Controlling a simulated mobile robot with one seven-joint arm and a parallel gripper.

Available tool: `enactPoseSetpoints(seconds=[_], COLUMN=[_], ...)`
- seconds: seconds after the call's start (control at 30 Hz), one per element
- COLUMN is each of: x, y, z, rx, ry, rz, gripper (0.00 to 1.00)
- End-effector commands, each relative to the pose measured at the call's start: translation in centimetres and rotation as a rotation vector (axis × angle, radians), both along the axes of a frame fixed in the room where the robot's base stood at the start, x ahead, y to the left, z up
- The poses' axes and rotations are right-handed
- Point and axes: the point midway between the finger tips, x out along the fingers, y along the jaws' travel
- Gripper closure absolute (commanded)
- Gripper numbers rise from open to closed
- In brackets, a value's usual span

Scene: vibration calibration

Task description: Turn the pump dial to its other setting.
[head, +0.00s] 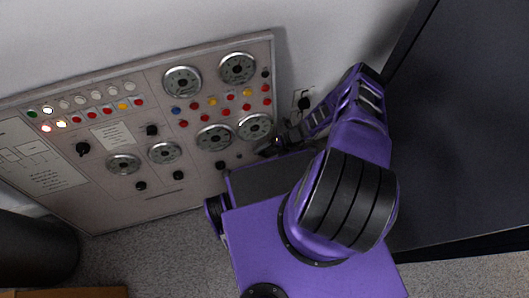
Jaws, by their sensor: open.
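A grey control panel (199,143) stands against the wall, tilted in the picture. I cannot read the labels, so I cannot tell which is the pump dial. My gripper (274,145) is open, small and dark, at the panel's lower right edge, just below a round gauge (254,127). My arm hides part of this area, and I cannot tell whether the fingers touch anything.
Round gauges, coloured buttons and lit lamps (61,124) cover the panel. A wall socket with a black plug (304,102) is right of it. A large dark cabinet (462,130) stands at the right. A dark cylinder (35,250) is at the lower left. Grey floor (160,255) shows below.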

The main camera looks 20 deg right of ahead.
Motion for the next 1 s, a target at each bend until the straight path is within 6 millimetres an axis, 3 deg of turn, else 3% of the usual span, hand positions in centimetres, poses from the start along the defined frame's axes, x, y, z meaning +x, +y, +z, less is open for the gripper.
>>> enactPoseSetpoints(seconds=[0.23, 0.6, 1.0], x=[0.02, 0.02, -0.07], y=[0.02, -0.01, -0.19], z=[-0.02, -0.01, -0.38], rx=[-0.001, -0.001, 0.095], ry=[0.0, 0.0, 0.002], rz=[0.001, 0.001, -0.022], gripper=[0.32, 0.98, 1.0])
